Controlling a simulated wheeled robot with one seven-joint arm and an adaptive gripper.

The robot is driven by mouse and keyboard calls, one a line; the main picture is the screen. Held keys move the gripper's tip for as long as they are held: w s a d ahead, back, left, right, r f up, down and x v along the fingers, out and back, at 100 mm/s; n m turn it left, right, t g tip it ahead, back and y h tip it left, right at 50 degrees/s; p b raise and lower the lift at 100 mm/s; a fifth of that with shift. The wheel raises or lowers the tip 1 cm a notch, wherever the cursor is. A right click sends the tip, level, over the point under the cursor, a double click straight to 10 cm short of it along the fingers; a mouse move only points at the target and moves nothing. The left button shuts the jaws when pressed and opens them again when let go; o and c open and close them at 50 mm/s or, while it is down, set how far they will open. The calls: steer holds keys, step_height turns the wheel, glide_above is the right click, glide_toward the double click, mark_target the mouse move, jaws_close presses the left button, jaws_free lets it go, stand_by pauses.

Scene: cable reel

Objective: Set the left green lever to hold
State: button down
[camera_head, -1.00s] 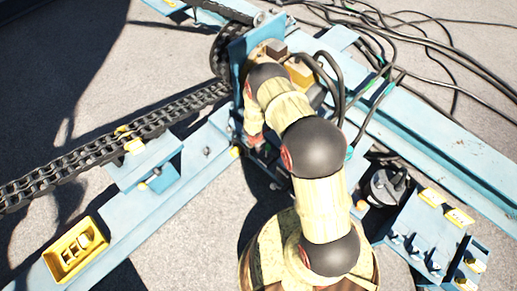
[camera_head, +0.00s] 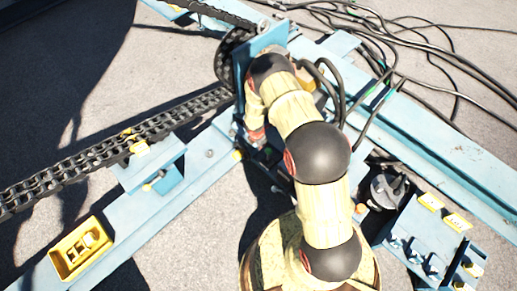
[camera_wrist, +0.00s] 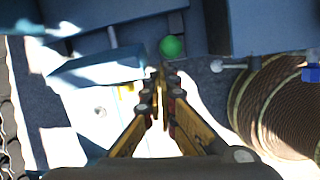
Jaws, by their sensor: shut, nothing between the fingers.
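A round green knob (camera_wrist: 172,46), which looks like the end of a lever, shows in the wrist view just beyond my fingertips. A grey stem shows above it, against blue metal. My gripper (camera_wrist: 163,76) is shut with nothing between its fingers. The fingertips point at the knob and lie just below it in the picture; I cannot tell whether they touch it. In the head view my arm covers most of the area around the lever, and the fingertips cannot be made out there. Any lever position marks are not readable.
A ribbed reel (camera_wrist: 285,105) stands right of my gripper in the wrist view. Blue beams (camera_head: 140,215), a chain (camera_head: 110,148) and a yellow box (camera_head: 81,249) lie left in the head view. Black cables (camera_head: 400,60) run at upper right. A valve block (camera_head: 425,235) sits at lower right.

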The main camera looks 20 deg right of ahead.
steer(key=shift+w+d+r+p, duration=0.15)
steer(key=shift+d+r, duration=0.1)
steer(key=shift+r, duration=0.2)
steer(key=shift+d+r+p, duration=0.1)
steer(key=shift+d+r, duration=0.15)
steer(key=shift+r, duration=0.2)
steer(key=shift+w+d+r+p, duration=0.15)
steer(key=shift+d+r, duration=0.1)
steer(key=shift+r, duration=0.2)
steer(key=shift+s, duration=0.15)
steer(key=s+d+r+m+g+h, duration=0.15)
steer(key=s+r+m+g, duration=0.25)
steer(key=s+r+m, duration=0.45)
steer(key=s+a+r+m+t+y, duration=0.1)
steer(key=s+a+r+m, duration=0.3)
steer(key=r, duration=1.2)
steer(key=s+a+r+m+t+y, duration=0.1)
steer(key=s+a+r+m+t, duration=0.3)
steer(key=s+r, duration=0.6)
steer(key=s+a+r+m+t+y, duration=0.1)
steer(key=s+a+r+m, duration=0.3)
steer(key=r, duration=1.9)
steer(key=s+t, duration=0.1)
steer(key=s, duration=0.3)
steer(key=shift+t+y, duration=0.35)
steer(key=shift+t, duration=0.05)
steer(key=shift+r, duration=0.1)
